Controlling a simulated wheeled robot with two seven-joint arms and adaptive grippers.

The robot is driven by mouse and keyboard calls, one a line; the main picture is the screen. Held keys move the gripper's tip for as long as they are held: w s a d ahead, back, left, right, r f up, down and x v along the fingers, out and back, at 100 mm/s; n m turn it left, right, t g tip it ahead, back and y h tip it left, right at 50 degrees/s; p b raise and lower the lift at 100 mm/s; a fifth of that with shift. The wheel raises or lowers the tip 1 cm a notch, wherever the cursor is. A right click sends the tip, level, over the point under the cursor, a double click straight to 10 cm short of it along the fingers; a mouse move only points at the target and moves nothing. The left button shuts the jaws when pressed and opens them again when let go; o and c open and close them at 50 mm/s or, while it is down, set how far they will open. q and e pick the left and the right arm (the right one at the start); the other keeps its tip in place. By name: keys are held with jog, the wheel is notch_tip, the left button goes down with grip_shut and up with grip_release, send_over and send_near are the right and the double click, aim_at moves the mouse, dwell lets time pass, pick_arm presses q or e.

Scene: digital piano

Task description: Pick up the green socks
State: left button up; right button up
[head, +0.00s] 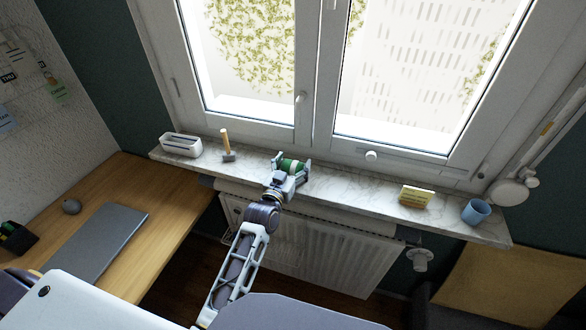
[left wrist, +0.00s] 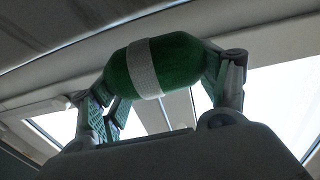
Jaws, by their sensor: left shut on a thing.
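The green socks (head: 292,165) are a rolled green bundle with a white band around the middle. They are at the marble window sill (head: 340,187) in the head view. My left gripper (head: 291,168) is shut on them, one finger at each end. In the left wrist view the socks (left wrist: 160,66) fill the space between the fingertips (left wrist: 163,80), with the window frame behind. I cannot tell whether the socks touch the sill or are just above it. My right gripper is not in view.
On the sill stand a white container (head: 181,146), a hammer (head: 227,147) with a wooden handle, a yellow block-like item (head: 416,196) and a blue cup (head: 476,212). A radiator (head: 310,245) is below. A wooden desk (head: 165,210) with a closed laptop (head: 97,240) is at left.

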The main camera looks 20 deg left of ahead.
aim_at(293, 162)
pick_arm(q)
notch_tip(293, 162, up, 8)
jog(key=shift+r, duration=0.15)
dwell(0.3)
dwell(0.4)
